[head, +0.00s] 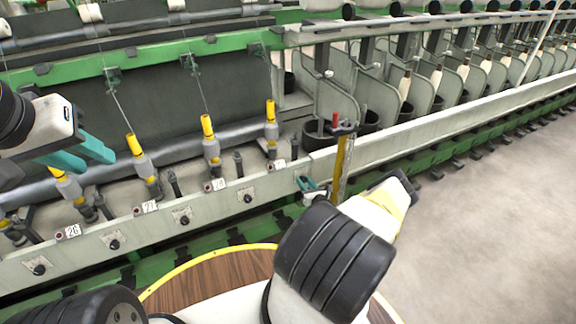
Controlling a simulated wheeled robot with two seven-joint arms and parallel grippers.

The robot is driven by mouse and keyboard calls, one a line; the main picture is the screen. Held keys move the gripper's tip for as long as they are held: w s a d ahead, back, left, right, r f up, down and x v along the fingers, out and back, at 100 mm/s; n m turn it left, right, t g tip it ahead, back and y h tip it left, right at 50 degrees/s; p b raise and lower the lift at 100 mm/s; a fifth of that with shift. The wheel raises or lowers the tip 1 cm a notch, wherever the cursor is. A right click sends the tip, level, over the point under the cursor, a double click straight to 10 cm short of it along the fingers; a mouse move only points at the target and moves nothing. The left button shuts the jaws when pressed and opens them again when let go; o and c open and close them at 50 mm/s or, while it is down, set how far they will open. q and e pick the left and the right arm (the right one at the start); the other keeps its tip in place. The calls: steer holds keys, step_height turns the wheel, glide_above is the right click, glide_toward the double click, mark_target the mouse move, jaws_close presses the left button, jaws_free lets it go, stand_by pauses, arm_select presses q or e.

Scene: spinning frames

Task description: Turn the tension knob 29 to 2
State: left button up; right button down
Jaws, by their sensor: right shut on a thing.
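A pale rail (210,208) carries a row of black knobs, such as one knob (248,198), each on a small plate. Number tags on it include 26 (73,231) and 27 (150,207); the tag at the right end (278,165) is too small to read. My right gripper (306,184) is at the right end of the rail, its teal fingers shut on what appears to be the end knob, tension knob 29. The fingers and arm hide that knob and its setting. My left gripper (90,156) is open and empty, above the rail at the left.
Yellow-topped spindles (211,140) stand behind the rail with threads running up. A yellow post with a red top (341,155) stands just right of my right gripper. Bare floor (490,220) lies at the right.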

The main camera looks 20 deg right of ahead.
steer(key=m, duration=0.4)
steer(key=shift+d+y, duration=0.15)
steer(key=shift+y, duration=0.15)
steer(key=shift+m+y, duration=0.3)
steer(key=shift+m, duration=1.5)
steer(key=c, duration=1.1)
jaws_free()
steer(key=s, duration=0.5)
steer(key=s+r, duration=0.1)
steer(key=s, duration=0.1)
steer(key=shift+s+d, duration=0.35)
steer(key=shift+s, duration=0.05)
